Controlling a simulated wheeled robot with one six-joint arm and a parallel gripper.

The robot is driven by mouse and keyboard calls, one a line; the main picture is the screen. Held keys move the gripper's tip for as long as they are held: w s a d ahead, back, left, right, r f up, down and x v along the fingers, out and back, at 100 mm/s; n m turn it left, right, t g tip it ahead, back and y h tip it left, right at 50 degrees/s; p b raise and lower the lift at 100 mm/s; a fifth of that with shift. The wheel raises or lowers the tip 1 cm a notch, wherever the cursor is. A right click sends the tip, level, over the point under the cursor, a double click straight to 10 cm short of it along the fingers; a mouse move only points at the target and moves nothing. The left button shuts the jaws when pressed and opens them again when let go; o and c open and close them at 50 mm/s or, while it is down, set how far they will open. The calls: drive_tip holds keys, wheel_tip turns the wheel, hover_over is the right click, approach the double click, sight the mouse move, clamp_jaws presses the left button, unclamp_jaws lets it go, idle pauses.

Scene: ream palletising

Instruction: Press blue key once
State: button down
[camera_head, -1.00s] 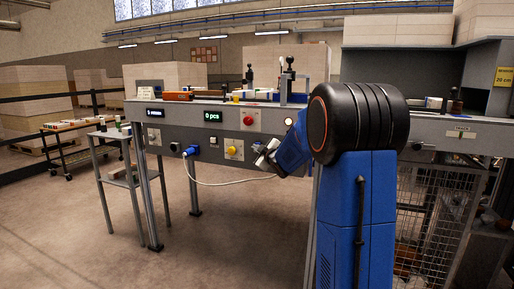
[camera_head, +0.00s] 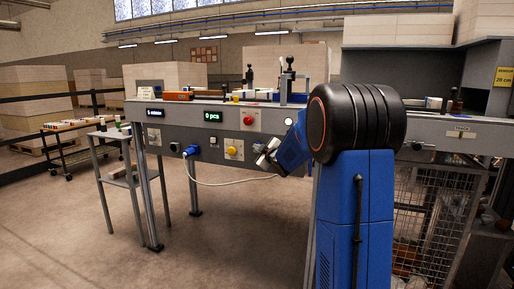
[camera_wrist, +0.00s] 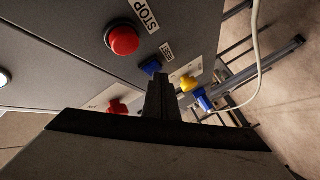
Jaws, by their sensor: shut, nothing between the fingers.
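The blue key (camera_wrist: 151,66) shows in the wrist view on the grey panel, beside a small label and between the big red STOP button (camera_wrist: 123,40) and the yellow button (camera_wrist: 188,84). My gripper (camera_wrist: 157,78) is shut and empty. Its fingertips appear right at the lower edge of the blue key; I cannot tell whether they touch it. In the head view my gripper (camera_head: 267,155) is at the panel front, right of the yellow button (camera_head: 232,151) and below the red button (camera_head: 249,120). The blue key cannot be made out there.
A blue plug (camera_head: 192,151) with a hanging white cable sits left on the panel, and shows in the wrist view (camera_wrist: 204,100). Another red part (camera_wrist: 117,107) is close to my gripper. A display (camera_head: 212,116) reads 0 pcs. A round white lamp (camera_head: 288,121) is at right.

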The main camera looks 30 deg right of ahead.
idle(0.3)
drive_tip(key=shift+s+a, duration=0.55)
drive_tip(key=shift+a, duration=0.1)
drive_tip(key=shift+s+a, duration=0.8)
drive_tip(key=shift+a, duration=0.2)
drive_tip(key=shift+s+a, duration=0.75)
drive_tip(key=shift+a, duration=0.25)
drive_tip(key=s+a+f+m+g, duration=0.3)
drive_tip(key=s+a, duration=0.4)
drive_tip(key=s, duration=0.9)
drive_tip(key=s+a+f+m+g+y, duration=0.1)
drive_tip(key=s+a+f+g, duration=0.4)
drive_tip(key=s, duration=1.2)
drive_tip(key=s+a+f+m+g, duration=0.4)
drive_tip(key=s+a+f, duration=0.3)
drive_tip(key=s, duration=1)
drive_tip(key=shift+a+f+m+y, duration=0.3)
drive_tip(key=shift+a+y, duration=0.1)
drive_tip(key=shift+a, duration=0.75)
drive_tip(key=shift+r, duration=0.1)
